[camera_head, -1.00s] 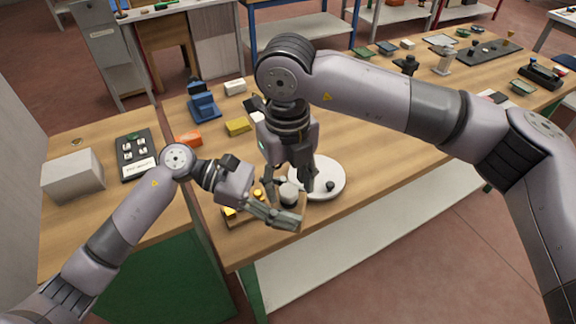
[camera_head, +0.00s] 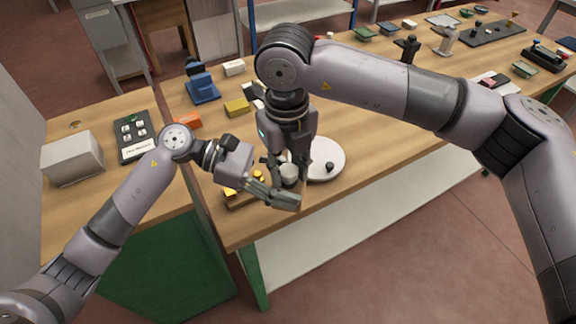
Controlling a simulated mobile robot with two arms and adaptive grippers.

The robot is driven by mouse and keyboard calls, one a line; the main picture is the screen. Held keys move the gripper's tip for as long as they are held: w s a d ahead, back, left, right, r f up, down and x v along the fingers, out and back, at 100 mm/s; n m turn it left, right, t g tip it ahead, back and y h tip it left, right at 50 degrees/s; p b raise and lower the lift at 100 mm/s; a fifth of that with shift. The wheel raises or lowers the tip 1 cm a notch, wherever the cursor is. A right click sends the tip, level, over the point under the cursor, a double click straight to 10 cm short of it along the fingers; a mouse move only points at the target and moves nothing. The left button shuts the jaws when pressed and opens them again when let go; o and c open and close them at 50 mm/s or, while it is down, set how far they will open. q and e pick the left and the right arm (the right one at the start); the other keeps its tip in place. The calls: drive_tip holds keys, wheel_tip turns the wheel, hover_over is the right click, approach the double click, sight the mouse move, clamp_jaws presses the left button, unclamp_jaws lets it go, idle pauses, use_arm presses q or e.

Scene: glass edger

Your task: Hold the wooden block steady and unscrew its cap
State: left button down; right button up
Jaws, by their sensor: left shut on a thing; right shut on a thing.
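A pale grey round cap (camera_head: 289,174) shows at the near edge of the bench, between the fingers of my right gripper (camera_head: 288,176). That gripper points down from above and is shut on the cap. My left gripper (camera_head: 272,193) comes in low from the left and is shut on the wooden block (camera_head: 298,187), just below the cap. Only a small brown part of the block shows; my fingers hide most of it. I cannot tell whether the cap has turned.
A wooden holder with yellow pieces (camera_head: 242,198) lies just left of the grippers. A white round disc (camera_head: 325,158) with a small dark knob lies to the right. The bench's front edge is close.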

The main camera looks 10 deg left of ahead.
clamp_jaws()
drive_tip(key=shift+d+n, duration=0.1)
drive_tip(key=shift+n, duration=1.6)
drive_tip(key=o, duration=0.9)
unclamp_jaws()
